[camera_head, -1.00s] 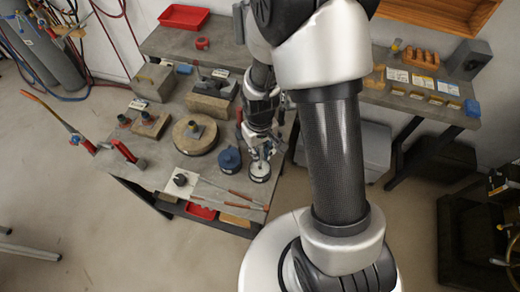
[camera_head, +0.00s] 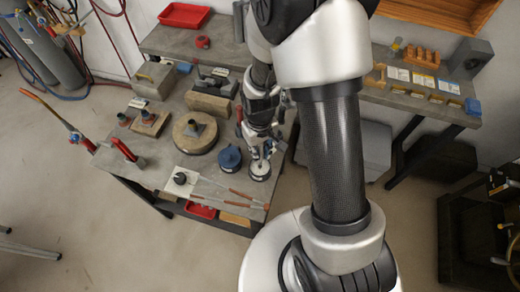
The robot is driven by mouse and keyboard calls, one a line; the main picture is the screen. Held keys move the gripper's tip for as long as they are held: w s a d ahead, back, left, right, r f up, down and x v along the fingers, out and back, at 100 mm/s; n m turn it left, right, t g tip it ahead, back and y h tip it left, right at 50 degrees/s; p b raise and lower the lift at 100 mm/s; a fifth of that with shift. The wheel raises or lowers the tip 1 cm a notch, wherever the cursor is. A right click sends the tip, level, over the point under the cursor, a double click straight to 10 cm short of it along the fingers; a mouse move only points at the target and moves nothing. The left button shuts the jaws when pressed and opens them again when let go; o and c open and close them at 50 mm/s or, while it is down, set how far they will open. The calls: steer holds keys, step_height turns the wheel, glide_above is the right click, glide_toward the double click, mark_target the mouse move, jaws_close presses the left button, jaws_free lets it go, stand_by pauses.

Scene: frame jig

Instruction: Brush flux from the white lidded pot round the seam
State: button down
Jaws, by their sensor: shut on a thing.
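The white pot (camera_head: 260,174) stands near the right edge of the grey workbench, a round tub with a pale top. My gripper (camera_head: 261,158) points down just above it. It is shut on a thin item that looks like a brush handle, mostly hidden by the fingers. Whether its tip is inside the pot or just over it, I cannot tell. A grey metal fitting (camera_head: 195,129) stands on a round tan board left of and behind the pot. Its seam is too small to make out.
A blue pot (camera_head: 230,158) stands close left of the white pot. Rods with red ends (camera_head: 226,191) and a white plate with a black knob (camera_head: 180,179) lie in front. Blocks with fittings (camera_head: 208,102) stand behind. A red lever clamp (camera_head: 124,150) is at the left edge.

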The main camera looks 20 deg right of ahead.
steer(key=shift+f+b, duration=0.35)
steer(key=shift+f, duration=0.1)
stand_by(1.1)
steer(key=shift+r, duration=0.1)
steer(key=shift+r+p, duration=2.7)
steer(key=shift+r, duration=0.8)
steer(key=shift+f, duration=0.1)
